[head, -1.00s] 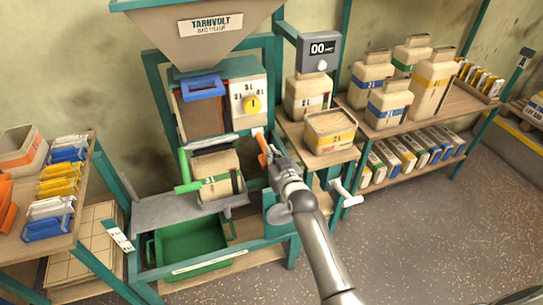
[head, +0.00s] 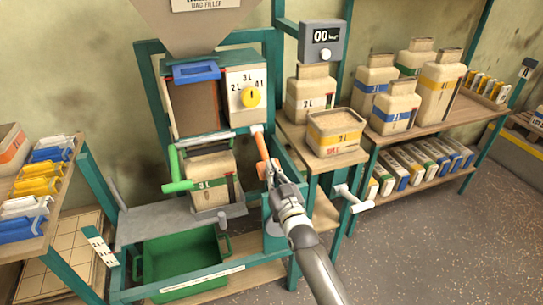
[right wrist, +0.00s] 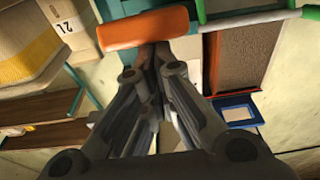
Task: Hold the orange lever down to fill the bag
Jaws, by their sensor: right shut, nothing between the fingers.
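The orange lever (head: 261,145) sticks out at the right of the bag filler's front, below the dial. My right gripper (head: 268,172) is shut and empty at the lever's lower end. In the right wrist view the lever's orange grip (right wrist: 145,27) lies across just beyond my closed fingertips (right wrist: 152,55); I cannot tell whether they touch. A beige bag (head: 209,178) with a green stripe and 3 L mark stands upright under the filler (head: 197,104), on a grey shelf. My left gripper is not in view.
A green bar handle (head: 178,186) sits left of the bag. A green crate (head: 183,257) is below the shelf. The dial (head: 250,97) has a yellow knob. A beige tub (head: 337,131) stands on the bench to the right. Racks of containers flank both sides.

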